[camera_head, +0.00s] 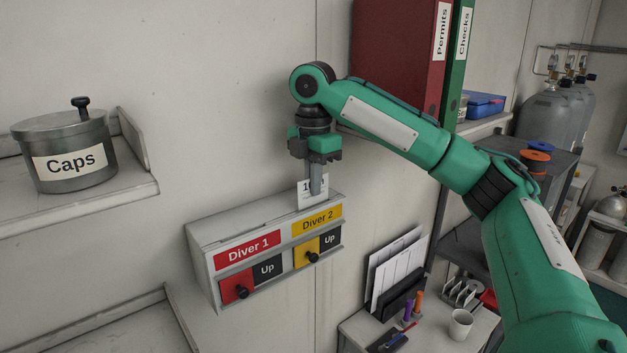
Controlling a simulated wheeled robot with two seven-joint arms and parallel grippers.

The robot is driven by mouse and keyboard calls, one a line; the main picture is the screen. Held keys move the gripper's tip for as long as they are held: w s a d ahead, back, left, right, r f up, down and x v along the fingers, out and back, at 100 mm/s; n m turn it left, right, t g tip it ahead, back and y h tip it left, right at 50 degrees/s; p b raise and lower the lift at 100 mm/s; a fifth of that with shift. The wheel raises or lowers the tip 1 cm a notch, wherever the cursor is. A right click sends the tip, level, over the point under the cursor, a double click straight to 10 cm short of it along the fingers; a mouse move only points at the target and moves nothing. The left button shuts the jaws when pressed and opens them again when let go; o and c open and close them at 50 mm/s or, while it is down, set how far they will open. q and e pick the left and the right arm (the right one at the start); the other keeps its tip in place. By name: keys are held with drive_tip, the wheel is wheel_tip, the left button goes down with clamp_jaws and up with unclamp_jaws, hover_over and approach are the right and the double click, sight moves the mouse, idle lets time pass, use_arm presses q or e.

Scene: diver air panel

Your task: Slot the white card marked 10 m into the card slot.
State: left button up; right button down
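The white card (304,192) is upright at the top of the grey air panel (206,263), above the yellow Diver 2 label (317,221). Its printing is partly covered by a finger, and only the start of the marking shows. My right gripper (315,184) points down with its fingers at the card and appears shut on it. The card's lower edge meets the panel's top; I cannot tell whether it is inside a slot. The card slot itself is not clearly visible. My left gripper is not in view.
The panel has a red Diver 1 label (248,248) and two black knobs, both beside "Up" signs. A Caps tin (66,165) stands on the left shelf. Red and green binders (400,50) stand behind my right arm. A mug (460,324) and paper rack are lower right.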

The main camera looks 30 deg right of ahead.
drive_tip(key=shift+f, duration=1.05)
idle(0.5)
drive_tip(key=c, duration=1.6)
unclamp_jaws()
drive_tip(key=shift+r, duration=0.1)
wheel_tip(320, 180, up, 14)
